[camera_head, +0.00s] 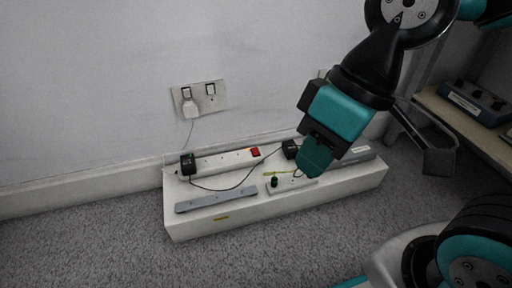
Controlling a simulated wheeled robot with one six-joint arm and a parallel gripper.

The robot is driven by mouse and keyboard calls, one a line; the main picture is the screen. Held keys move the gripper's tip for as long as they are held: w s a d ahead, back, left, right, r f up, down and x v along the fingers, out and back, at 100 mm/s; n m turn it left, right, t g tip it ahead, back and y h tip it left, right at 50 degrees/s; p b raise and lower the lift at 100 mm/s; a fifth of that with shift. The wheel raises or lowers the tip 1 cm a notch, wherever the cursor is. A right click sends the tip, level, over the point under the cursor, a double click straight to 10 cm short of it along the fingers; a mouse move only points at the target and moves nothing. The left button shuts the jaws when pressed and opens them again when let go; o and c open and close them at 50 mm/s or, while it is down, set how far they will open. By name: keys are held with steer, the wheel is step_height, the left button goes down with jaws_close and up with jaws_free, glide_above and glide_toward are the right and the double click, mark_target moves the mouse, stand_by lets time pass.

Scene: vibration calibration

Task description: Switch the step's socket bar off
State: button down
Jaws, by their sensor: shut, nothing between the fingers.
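The step (245,221) is a low white platform on the carpet against the wall. The socket bar (222,161) is a long white bar lying along the back left of the step. A red switch (255,152) sits at its right end; its on or off position is too small to tell. A black plug (188,165) is at the bar's left end. My gripper (312,170) is shut and empty, pointing down at the right half of the step, right of and nearer than the red switch. It appears apart from the bar and hides part of the step behind it.
A black adapter (290,148) and a dark cable lie right of the switch. A grey bar (215,200) lies in front. A small white unit with a black knob (274,182) is beside my gripper. A wall socket (210,92) is above. A wooden shelf (455,118) stands right.

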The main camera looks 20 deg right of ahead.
step_height(320, 180, up, 17)
steer(key=p, duration=1.5)
steer(key=shift+f+p, duration=0.2)
steer(key=shift+p, duration=0.2)
